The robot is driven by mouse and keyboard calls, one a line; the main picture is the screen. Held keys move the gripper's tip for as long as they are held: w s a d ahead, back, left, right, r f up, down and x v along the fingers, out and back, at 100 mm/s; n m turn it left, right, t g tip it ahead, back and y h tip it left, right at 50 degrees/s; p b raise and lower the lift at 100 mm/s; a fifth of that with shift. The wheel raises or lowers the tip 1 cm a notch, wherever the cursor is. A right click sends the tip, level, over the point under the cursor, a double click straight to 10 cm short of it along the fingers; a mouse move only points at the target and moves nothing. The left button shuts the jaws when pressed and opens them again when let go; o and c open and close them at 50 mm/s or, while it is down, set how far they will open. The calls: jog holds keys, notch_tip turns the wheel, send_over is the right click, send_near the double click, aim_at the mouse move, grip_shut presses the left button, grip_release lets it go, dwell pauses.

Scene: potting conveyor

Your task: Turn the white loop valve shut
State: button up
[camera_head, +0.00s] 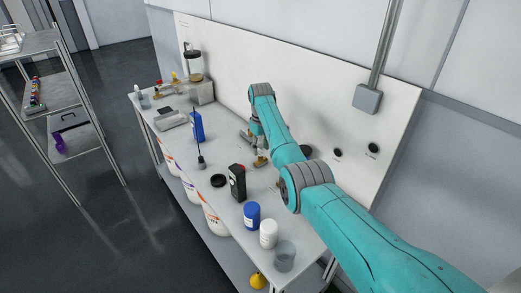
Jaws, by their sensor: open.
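My teal arm reaches over the bench, and my gripper (259,150) points down close to the back panel, small and partly hidden by the arm. It is open. A small brass-coloured fitting (261,161) shows just below it; I cannot tell whether they touch. I cannot make out a white loop valve; it may be hidden behind my arm or too small to see.
The bench (222,196) holds a black box (237,182), a blue-lidded jar (252,214), a white jar (268,234), a clear beaker (285,256) and a blue bottle (197,127). The back panel (300,88) rises behind. A shelf rack (55,95) stands left.

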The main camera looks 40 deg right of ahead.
notch_tip(320, 180, up, 11)
jog(key=shift+f, duration=0.15)
dwell(0.7)
